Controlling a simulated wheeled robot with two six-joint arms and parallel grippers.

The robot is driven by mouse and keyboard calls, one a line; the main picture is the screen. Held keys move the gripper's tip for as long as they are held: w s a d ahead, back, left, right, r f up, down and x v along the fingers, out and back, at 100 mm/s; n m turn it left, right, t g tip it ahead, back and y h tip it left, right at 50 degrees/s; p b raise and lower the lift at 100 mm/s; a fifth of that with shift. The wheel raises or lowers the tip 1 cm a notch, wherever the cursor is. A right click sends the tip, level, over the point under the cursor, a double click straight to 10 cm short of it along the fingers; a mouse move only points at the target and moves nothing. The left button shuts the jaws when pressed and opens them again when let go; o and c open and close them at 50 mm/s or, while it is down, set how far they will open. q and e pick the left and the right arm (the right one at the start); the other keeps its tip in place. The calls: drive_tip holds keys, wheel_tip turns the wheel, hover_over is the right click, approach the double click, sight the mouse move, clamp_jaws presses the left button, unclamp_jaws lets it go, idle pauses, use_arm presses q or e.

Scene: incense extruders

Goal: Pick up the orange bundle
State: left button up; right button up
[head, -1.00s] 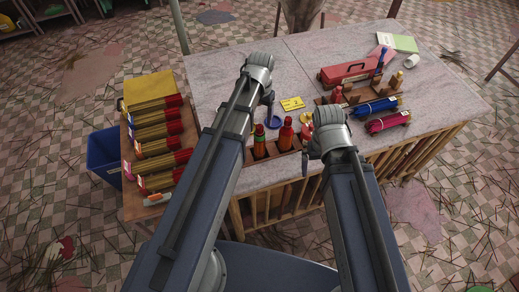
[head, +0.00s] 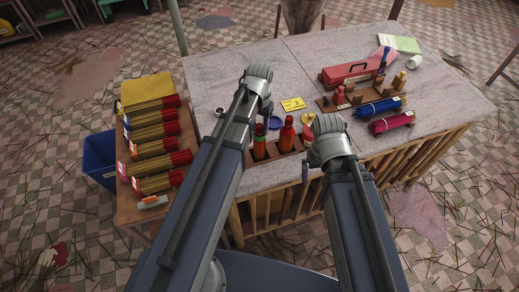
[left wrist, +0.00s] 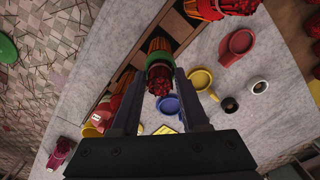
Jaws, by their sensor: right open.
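A bundle of orange sticks with a green band and dark red tips (left wrist: 160,66) stands in a slot of the wooden rack; its top shows in the head view (head: 260,134). My left gripper (left wrist: 160,88) has its fingers apart on either side of the red tips; contact is not clear. A second orange bundle with red tips (left wrist: 216,8) is at the wrist view's top edge. My right gripper (head: 313,160) is open and empty, right of the rack.
A red bottle (head: 286,133) stands in the rack beside the banded bundle. A blue dish (head: 275,123) and a yellow card (head: 293,104) lie behind. Blue (head: 380,108) and magenta (head: 392,122) bundles lie at right, near a red toolbox (head: 350,72). Stick bundles fill the left shelf.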

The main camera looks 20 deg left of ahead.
use_arm(q)
clamp_jaws()
idle(1.0)
